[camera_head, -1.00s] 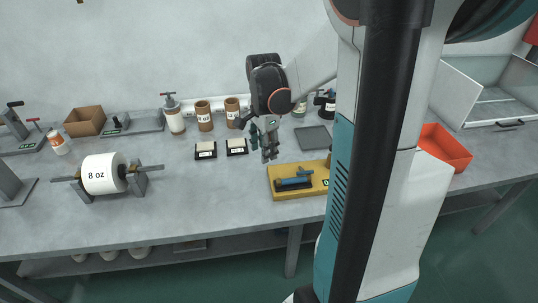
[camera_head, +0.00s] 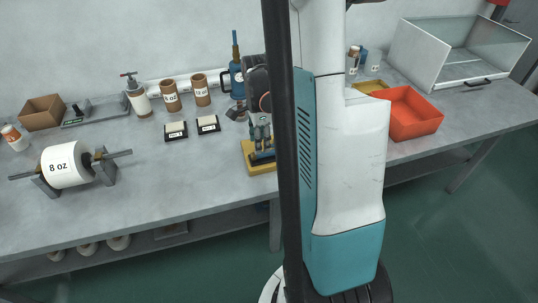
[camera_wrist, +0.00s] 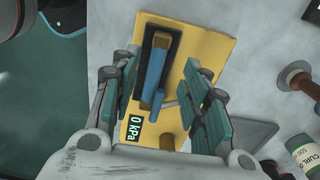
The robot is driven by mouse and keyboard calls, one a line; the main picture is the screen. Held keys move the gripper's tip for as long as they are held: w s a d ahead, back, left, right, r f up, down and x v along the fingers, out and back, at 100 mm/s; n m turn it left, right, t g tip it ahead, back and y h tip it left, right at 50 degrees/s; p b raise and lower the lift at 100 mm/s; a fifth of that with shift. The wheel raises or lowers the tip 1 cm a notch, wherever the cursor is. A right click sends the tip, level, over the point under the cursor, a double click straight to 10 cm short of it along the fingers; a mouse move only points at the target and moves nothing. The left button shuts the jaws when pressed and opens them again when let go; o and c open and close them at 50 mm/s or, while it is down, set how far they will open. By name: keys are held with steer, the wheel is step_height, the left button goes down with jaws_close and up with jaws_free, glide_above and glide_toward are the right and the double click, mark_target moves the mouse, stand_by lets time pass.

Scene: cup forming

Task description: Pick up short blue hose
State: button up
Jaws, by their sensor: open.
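A short blue hose (camera_wrist: 155,68) lies on a yellow board (camera_wrist: 205,32) in the wrist view, over a black holder with a brass-coloured piece at its upper end. A second blue part shows at its lower end; I cannot tell whether they are joined. My gripper (camera_wrist: 160,85) is open, with one finger on each side of the hose and no visible contact. In the head view my gripper (camera_head: 260,128) is just above the yellow board (camera_head: 249,160), and the hose (camera_head: 263,154) is partly hidden by the gripper and my arm.
A "0 kPa" display (camera_wrist: 132,122) is on the board. A blue pump-like device (camera_head: 237,80) stands behind my gripper. Two labelled black trays and brown cups (camera_head: 170,97) are to the left; an orange bin (camera_head: 413,115) is to the right.

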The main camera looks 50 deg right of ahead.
mark_target(269, 153)
step_height(269, 153, down, 5)
steer(key=shift+s+b, duration=0.1)
steer(key=shift+b, duration=0.95)
steer(key=shift+a, duration=0.1)
jaws_close()
